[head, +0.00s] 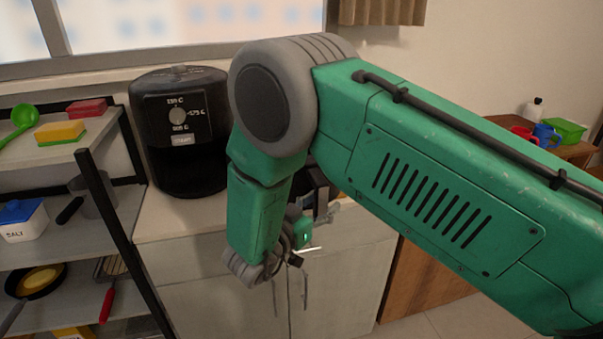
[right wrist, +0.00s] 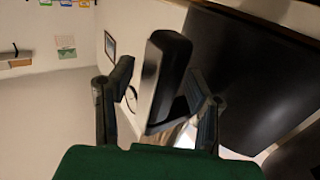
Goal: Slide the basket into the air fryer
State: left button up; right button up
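The black air fryer (head: 180,125) stands on the counter at the back left, its lower front dark and open-looking. A dark basket (head: 314,184) shows only in part behind my right arm, near the counter's front edge. In the right wrist view the basket's dark wall (right wrist: 255,80) fills the right side, and its black and silver handle (right wrist: 165,75) stands between my fingers. My right gripper (right wrist: 160,88) is open around the handle, with gaps visible beside it. In the head view this gripper (head: 305,232) is partly hidden by my arm. My left gripper is not in view.
A shelf rack (head: 90,150) with sponges, a salt box and pans stands left of the counter (head: 165,225). Cups (head: 545,134) and a green box sit on a wooden stand at the right. Counter space in front of the fryer looks clear.

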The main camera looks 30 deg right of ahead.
aim_at(316, 188)
grip_shut()
jog(key=shift+w+a+r, duration=0.1)
jog(key=shift+a+r, duration=0.05)
jog(key=shift+r, duration=0.15)
jog(key=shift+r+p, duration=2.1)
jog(key=shift+r, duration=0.25)
